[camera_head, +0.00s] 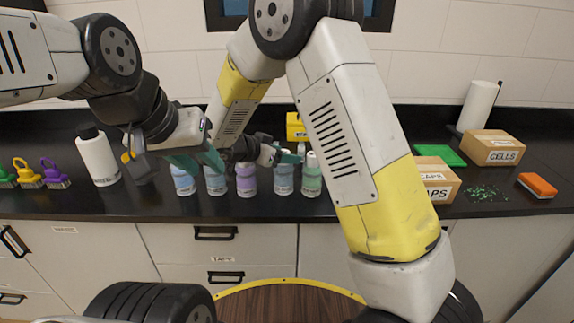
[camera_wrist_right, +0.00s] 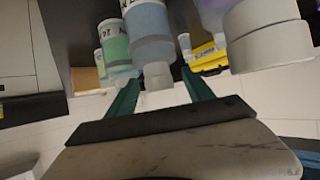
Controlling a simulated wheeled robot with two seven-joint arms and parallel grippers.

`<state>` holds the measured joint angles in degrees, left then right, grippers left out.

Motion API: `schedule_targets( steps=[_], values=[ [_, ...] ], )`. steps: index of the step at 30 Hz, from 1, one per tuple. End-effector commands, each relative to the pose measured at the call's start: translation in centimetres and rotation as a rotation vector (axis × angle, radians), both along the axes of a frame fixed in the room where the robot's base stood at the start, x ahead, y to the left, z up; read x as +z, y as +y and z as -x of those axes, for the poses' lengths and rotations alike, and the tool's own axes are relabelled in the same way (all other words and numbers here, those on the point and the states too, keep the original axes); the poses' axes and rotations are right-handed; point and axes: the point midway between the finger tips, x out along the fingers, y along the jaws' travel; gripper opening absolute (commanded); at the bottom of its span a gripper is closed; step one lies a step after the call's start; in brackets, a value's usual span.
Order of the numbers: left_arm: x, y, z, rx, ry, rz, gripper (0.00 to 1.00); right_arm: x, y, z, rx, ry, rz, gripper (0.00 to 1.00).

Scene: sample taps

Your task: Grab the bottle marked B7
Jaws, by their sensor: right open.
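A row of several small bottles with pale caps stands on the black counter: light blue (camera_head: 183,181), grey-blue (camera_head: 216,182), purple (camera_head: 246,181), blue (camera_head: 284,181) and green (camera_head: 312,181). Their markings are too small to read, so I cannot tell which is B7. My right gripper (camera_head: 288,158) is at the tops of the blue and green bottles. In the right wrist view, which is upside down, the open fingers (camera_wrist_right: 160,78) are either side of the blue bottle's cap (camera_wrist_right: 157,74); contact is unclear. My left gripper (camera_head: 205,160) is open above the left-hand bottles.
A large white bottle (camera_head: 98,158) and coloured brushes (camera_head: 29,175) stand left. A yellow object (camera_head: 296,127) sits behind the bottles.

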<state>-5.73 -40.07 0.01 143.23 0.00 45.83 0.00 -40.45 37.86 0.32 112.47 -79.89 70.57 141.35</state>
Motion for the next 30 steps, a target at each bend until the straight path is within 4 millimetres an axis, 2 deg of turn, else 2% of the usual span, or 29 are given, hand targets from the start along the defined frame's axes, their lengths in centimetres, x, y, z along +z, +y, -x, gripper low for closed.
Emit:
schedule_targets(
  steps=[5,6,15,30],
  values=[
    [0.02,0.0,0.01,0.0,-0.001,0.0,0.36,-0.01,0.01,0.01,0.001,0.0,0.0,0.61],
    [0.02,0.0,0.01,0.0,-0.001,0.0,0.36,-0.01,0.02,0.01,0.001,0.0,0.0,0.57],
    [0.0,0.0,0.01,0.0,0.0,0.0,0.36,0.0,0.02,-0.01,0.0,0.0,0.0,0.0],
    [0.0,0.0,0.01,0.0,0.0,0.0,0.36,0.0,0.03,-0.02,0.001,0.0,0.0,0.0]
  ],
)
